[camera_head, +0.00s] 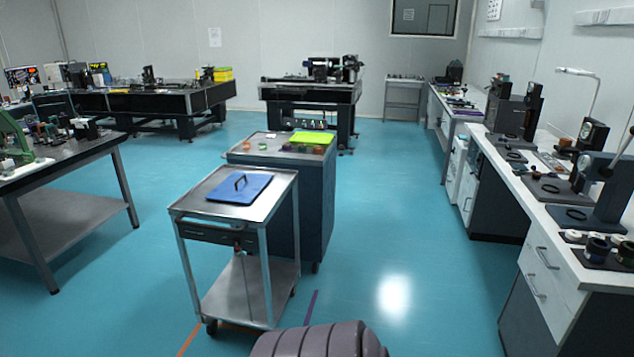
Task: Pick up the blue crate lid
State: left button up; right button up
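The blue crate lid (253,189) lies flat on top of a small metal cart (190,207) left of centre in the head view.
A dark cabinet (317,200) with a yellow-green item (312,138) stands right behind the cart. A workbench (75,155) is at the left and a long white counter (540,205) at the right. Blue floor (430,285) is clear between the cart and the counter.

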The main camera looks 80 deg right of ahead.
aim_at(240, 188)
jog(key=z, duration=2.25)
jog(key=u, duration=5.9)
jog(key=z, duration=2.1)
jog(key=k+l+z, duration=0.1)
jog(key=l+z, duration=0.15)
jog(key=z, duration=0.25)
jog(key=l+z, duration=0.25)
jog(key=z, duration=0.2)
jog(key=l+z, duration=0.25)
jog(key=z, duration=0.25)
jog(key=l+z, duration=0.3)
jog(key=z, duration=0.15)
jog(key=i+l+z, duration=0.15)
jog(key=z, duration=0.35)
